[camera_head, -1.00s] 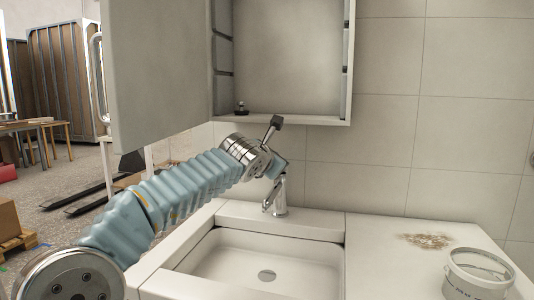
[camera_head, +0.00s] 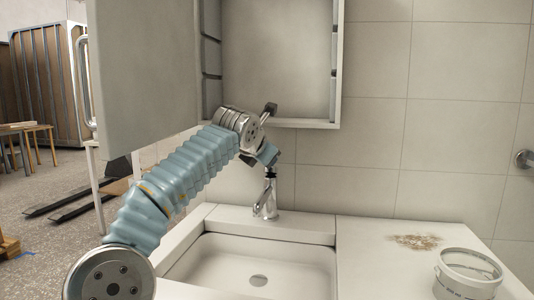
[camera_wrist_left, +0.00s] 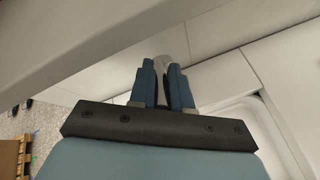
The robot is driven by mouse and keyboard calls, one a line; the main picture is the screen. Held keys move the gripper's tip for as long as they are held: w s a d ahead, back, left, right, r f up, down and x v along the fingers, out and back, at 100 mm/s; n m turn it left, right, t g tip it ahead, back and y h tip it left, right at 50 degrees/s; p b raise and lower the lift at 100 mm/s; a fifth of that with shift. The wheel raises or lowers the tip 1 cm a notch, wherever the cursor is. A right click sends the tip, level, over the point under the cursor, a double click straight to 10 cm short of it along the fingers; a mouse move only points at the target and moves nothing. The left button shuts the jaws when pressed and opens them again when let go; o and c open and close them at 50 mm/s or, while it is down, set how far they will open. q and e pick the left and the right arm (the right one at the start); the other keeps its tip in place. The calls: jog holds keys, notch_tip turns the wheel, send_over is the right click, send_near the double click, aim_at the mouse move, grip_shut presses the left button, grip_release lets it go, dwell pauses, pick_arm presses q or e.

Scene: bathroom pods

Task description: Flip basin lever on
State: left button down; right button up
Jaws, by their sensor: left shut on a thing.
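The chrome basin faucet (camera_head: 265,203) stands upright at the back edge of the white basin (camera_head: 205,276) in the head view. My left gripper (camera_head: 269,163) reaches down to the faucet's top from the upper left. In the left wrist view its two blue fingers (camera_wrist_left: 166,82) are close together around the grey lever (camera_wrist_left: 172,44), and they are shut on it. The fingers hide part of the lever, and its exact tilt cannot be told. My right gripper is not in view.
An open mirror cabinet (camera_head: 278,60) hangs just above my left wrist, with its door (camera_head: 145,70) swung out on the left. A clear tub (camera_head: 468,274) and a brown crumbly patch (camera_head: 416,241) are on the counter (camera_head: 375,265) at right.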

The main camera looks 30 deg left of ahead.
pick_arm(q)
jog(key=c, duration=1.1)
grip_release()
jog(key=shift+a, duration=0.1)
jog(key=shift+r, duration=0.1)
jog(key=b+v, duration=0.1)
jog(key=v, duration=1.2)
jog(key=shift+s+r, duration=0.25)
jog(key=shift+s, duration=0.1)
